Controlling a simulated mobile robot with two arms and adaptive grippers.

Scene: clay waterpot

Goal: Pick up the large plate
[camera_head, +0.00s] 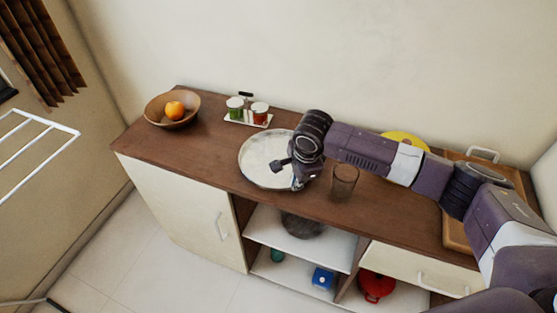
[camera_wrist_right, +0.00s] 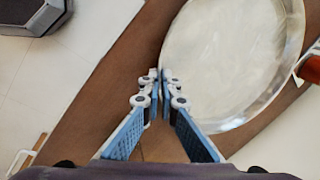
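The large plate (camera_head: 262,150) is pale, round and shallow, and lies on the brown cabinet top in the head view. Part of its right side is hidden by my right gripper (camera_head: 290,170). In the right wrist view the plate (camera_wrist_right: 235,60) fills the upper right. There the fingertips of my right gripper (camera_wrist_right: 160,77) are close together, with the plate's rim between them. I see no clear gap between the plate and the cabinet top. My left gripper is not in view.
A brown glass (camera_head: 345,180) stands just right of my right gripper. A small jar rack (camera_head: 262,124) and a wooden bowl (camera_head: 152,112) with an orange are behind and left. A yellow plate (camera_head: 405,138) and wooden tray (camera_head: 456,230) are right. The front-left top is clear.

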